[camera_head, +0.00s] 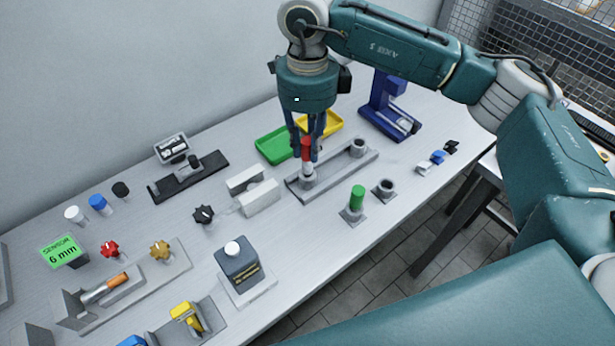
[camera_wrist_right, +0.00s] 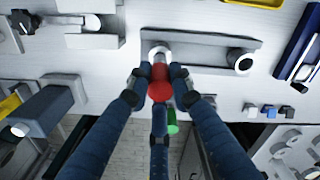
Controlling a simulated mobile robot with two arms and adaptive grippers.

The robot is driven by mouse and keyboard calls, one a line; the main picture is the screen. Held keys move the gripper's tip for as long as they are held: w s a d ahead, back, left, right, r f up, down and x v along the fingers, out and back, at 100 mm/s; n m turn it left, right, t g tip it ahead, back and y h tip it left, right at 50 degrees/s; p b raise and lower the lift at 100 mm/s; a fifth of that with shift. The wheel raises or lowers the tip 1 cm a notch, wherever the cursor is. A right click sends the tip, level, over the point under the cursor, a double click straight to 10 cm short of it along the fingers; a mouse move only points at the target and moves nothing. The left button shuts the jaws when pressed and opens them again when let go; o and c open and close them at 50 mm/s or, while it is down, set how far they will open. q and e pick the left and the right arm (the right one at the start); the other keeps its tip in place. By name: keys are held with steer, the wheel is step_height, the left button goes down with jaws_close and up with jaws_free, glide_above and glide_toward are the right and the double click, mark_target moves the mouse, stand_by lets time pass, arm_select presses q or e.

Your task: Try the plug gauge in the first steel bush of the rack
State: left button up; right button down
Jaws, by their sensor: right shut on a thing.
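My right gripper (camera_head: 306,148) points down over the rack and is shut on a red-handled plug gauge (camera_head: 306,150). In the right wrist view the gauge's red end (camera_wrist_right: 160,86) sits between the fingers. The gauge's pale lower part is at the left steel bush (camera_head: 308,181) of the grey rack (camera_head: 335,175). I cannot tell whether its tip is inside the bore or just above it. The rack's other bush (camera_head: 357,147) stands open at the right end; it also shows in the right wrist view (camera_wrist_right: 240,61). My left gripper is not in view.
A green-topped cylinder (camera_head: 357,196) stands in a holder in front of the rack, beside a separate grey ring (camera_head: 384,187). Green (camera_head: 278,145) and yellow (camera_head: 325,124) trays lie behind. A blue press-like device (camera_head: 390,108) stands right. Grey blocks (camera_head: 259,197) are left of the rack.

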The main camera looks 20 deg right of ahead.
steer(key=shift+r, duration=0.15)
steer(key=shift+r+p, duration=1.25)
steer(key=shift+r, duration=1.15)
